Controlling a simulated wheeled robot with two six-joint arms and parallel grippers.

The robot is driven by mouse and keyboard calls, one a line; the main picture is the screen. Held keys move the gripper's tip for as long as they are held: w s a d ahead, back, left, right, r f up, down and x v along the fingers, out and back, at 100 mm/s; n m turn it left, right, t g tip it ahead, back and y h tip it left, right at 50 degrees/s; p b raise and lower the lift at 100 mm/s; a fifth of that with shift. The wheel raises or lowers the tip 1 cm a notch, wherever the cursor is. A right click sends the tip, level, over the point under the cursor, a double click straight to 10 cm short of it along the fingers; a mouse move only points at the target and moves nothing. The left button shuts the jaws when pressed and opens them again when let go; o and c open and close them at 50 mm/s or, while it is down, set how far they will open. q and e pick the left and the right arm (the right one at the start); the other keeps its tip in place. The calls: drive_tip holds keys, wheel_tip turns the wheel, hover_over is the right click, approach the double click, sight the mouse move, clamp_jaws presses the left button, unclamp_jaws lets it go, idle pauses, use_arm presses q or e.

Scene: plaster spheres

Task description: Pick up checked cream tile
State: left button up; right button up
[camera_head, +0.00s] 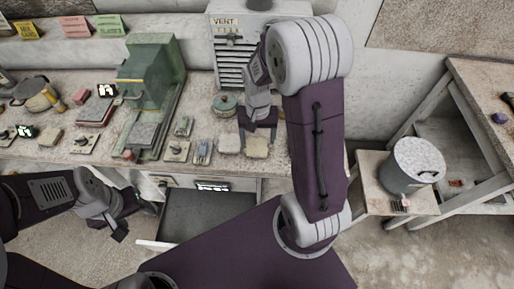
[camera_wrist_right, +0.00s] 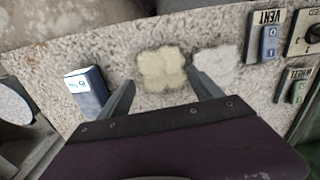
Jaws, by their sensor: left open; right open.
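The cream tile (camera_wrist_right: 162,68) lies flat on the speckled bench, faintly marked in quarters like a check. In the head view it is the right one of two pale tiles (camera_head: 257,149). A paler, whiter tile (camera_wrist_right: 216,65) lies beside it, left of it in the head view (camera_head: 229,145). My right gripper (camera_head: 259,124) is open above the bench near the cream tile. In the right wrist view its fingers (camera_wrist_right: 162,92) stand apart, with the cream tile showing between and beyond them. My left gripper (camera_head: 120,222) is open and empty at the lower left, off the bench front.
Switch boxes (camera_head: 202,152) stand left of the tiles. A small blue-grey box (camera_wrist_right: 87,91) stands on the tile's other side. A round lidded pot (camera_head: 224,104) and a green machine (camera_head: 150,85) stand behind and left. An open drawer (camera_head: 205,215) juts out below.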

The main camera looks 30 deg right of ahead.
sight(257, 147)
wheel_tip(257, 147, down, 4)
drive_tip(key=shift+w+a+f, duration=0.1)
drive_tip(key=shift+w+f, duration=0.05)
drive_tip(key=shift+f, duration=0.1)
drive_tip(key=shift+r, duration=0.1)
drive_tip(key=shift+c, duration=0.9)
drive_tip(key=c, duration=1.2)
wheel_tip(257, 147, up, 4)
drive_tip(key=shift+r, duration=0.15)
drive_tip(key=s+d+r, duration=0.6)
drive_tip(key=s+d, duration=0.1)
drive_tip(key=s, duration=0.2)
drive_tip(key=shift+d+r+p, duration=0.2)
drive_tip(key=shift+r+p, duration=0.1)
drive_tip(key=shift+p, duration=0.1)
